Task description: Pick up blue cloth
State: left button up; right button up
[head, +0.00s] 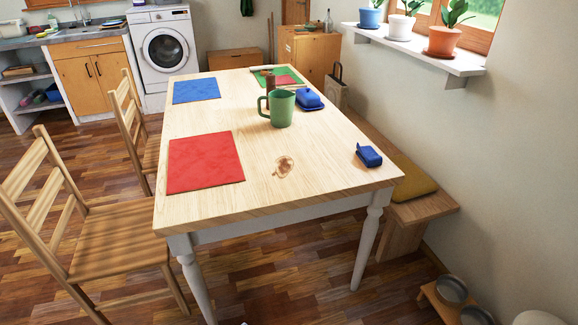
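A small dark blue folded bundle, which looks like the blue cloth (369,156), lies on the wooden table (310,185) near its right front corner. A second blue object, shaped like a lidded dish (309,99), sits farther back beside the green mug. A flat blue placemat (196,91) lies at the table's back left. Neither of my grippers shows in the head view, so I cannot see whether they hold anything.
A green mug (281,108) stands mid-table. Wooden chairs (110,240) stand left; a bench (420,207) with a yellow cushion (412,177) is right. Metal bowls (452,289) sit low at the right.

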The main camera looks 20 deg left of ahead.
aim_at(367, 155)
jog(key=i+l, duration=1)
jog(key=l, duration=0.25)
jog(key=j+u, duration=0.05)
